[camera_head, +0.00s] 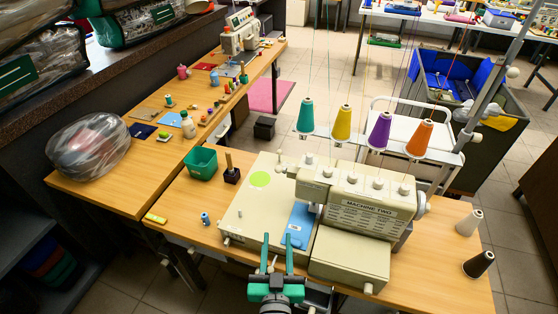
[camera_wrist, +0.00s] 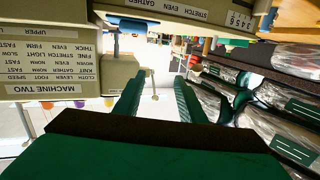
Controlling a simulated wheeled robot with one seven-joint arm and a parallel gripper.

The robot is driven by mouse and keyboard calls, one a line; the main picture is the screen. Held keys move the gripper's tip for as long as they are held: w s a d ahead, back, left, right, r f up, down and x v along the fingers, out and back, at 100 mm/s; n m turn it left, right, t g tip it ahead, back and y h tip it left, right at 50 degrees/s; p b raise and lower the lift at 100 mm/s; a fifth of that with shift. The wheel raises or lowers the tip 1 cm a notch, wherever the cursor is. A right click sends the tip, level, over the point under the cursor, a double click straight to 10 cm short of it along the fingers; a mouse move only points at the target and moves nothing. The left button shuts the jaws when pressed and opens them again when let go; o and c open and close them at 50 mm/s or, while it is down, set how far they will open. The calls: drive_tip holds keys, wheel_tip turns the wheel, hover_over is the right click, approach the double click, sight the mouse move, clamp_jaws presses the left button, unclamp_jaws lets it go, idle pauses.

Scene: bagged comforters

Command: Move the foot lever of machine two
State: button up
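Machine two (camera_head: 372,208) is a cream sewing machine on the near table, with its name label on the front. Its label panel also shows upside down in the wrist view (camera_wrist: 48,88). A blue piece (camera_head: 300,225) lies flat on its bed, left of the head. I cannot make out the foot lever for sure in either view. My gripper (camera_head: 278,240) is at the near edge of the machine bed, left of the front box. Its two green fingers stand apart with nothing between them; they also show in the wrist view (camera_wrist: 156,95). It is open and empty.
Four-coloured thread cones, such as the yellow one (camera_head: 342,124), stand behind the machine. A bagged bundle (camera_head: 88,147) lies far left.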

drive_tip(key=m, duration=0.1)
approach(278, 172)
drive_tip(key=shift+t+h, duration=0.3)
drive_tip(key=shift+t, duration=0.1)
drive_tip(key=w, duration=0.4)
drive_tip(key=shift+w+f, duration=0.1)
drive_tip(key=shift+f, duration=0.3)
drive_tip(key=w, duration=1)
drive_tip(key=shift+w+d, duration=0.25)
drive_tip(key=shift+w, duration=0.1)
drive_tip(key=shift+c, duration=0.6)
clamp_jaws()
